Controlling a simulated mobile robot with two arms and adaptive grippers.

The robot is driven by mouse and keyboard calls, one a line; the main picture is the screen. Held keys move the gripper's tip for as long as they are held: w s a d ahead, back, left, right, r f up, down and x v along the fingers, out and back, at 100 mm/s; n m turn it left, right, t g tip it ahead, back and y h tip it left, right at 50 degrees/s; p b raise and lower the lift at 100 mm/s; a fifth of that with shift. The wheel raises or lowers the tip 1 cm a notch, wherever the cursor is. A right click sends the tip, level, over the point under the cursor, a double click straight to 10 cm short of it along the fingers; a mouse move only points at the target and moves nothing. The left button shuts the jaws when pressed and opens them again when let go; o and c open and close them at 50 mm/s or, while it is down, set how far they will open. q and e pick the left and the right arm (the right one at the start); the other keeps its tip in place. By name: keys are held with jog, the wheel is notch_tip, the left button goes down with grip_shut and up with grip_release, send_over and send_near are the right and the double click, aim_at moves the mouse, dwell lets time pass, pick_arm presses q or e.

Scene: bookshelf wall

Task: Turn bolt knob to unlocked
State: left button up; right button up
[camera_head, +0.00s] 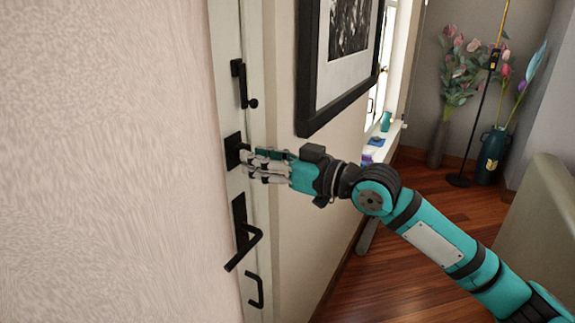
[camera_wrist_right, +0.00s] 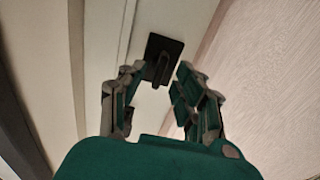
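The bolt knob is a black thumb-turn on a square black plate (camera_head: 233,150) on the edge of a pale door. In the right wrist view the plate (camera_wrist_right: 170,48) is just beyond the fingertips, and the knob (camera_wrist_right: 161,72) stands out from it between them. My right gripper (camera_head: 248,160) reaches in from the right at the plate. In the wrist view its fingers (camera_wrist_right: 160,75) are apart, one on each side of the knob, with gaps visible. Whether a fingertip touches the plate cannot be told. My left gripper is not in view.
On the same door a black latch (camera_head: 240,83) sits above the bolt. A lever handle (camera_head: 246,248) and a small pull (camera_head: 256,291) are below. A framed picture (camera_head: 340,55) hangs on the wall above my right forearm. Vases with flowers (camera_head: 437,140) stand at the back right.

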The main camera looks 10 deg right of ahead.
jog(key=v, duration=0.8)
jog(key=shift+s+d, duration=0.2)
jog(key=shift+d, duration=0.1)
